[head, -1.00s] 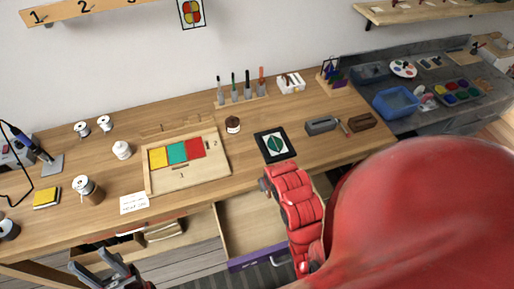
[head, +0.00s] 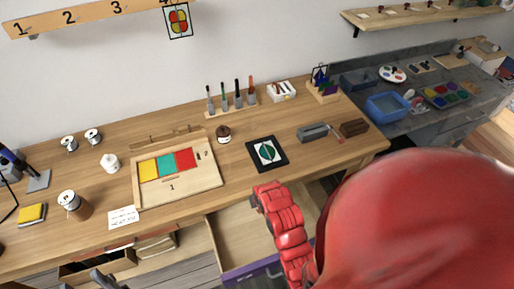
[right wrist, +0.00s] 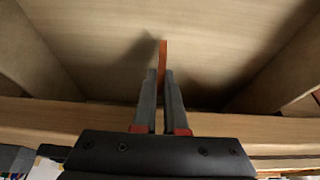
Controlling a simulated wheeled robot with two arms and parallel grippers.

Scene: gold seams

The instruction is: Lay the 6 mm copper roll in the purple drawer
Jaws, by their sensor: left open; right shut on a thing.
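The copper roll (right wrist: 163,55) shows in the right wrist view as a thin orange-brown strip, edge on. My right gripper (right wrist: 162,75) is shut on it, and it sticks out past the fingertips. Behind it lies the pale wooden inside of a drawer; whether the roll touches the bottom I cannot tell. In the head view the purple drawer (head: 247,272) stands pulled out below the bench, its pale floor partly bare. My red right arm hides part of the drawer, and the right gripper is hidden there. My left gripper (head: 104,279) is open and empty at the lower edge, partly cut off.
The wooden bench (head: 205,195) carries a board with coloured panels (head: 168,168), a black mat with a green motif (head: 267,152), spools and a tool rack. Another open drawer (head: 85,272) is at the lower left. Blue trays (head: 388,106) stand on the grey counter at right.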

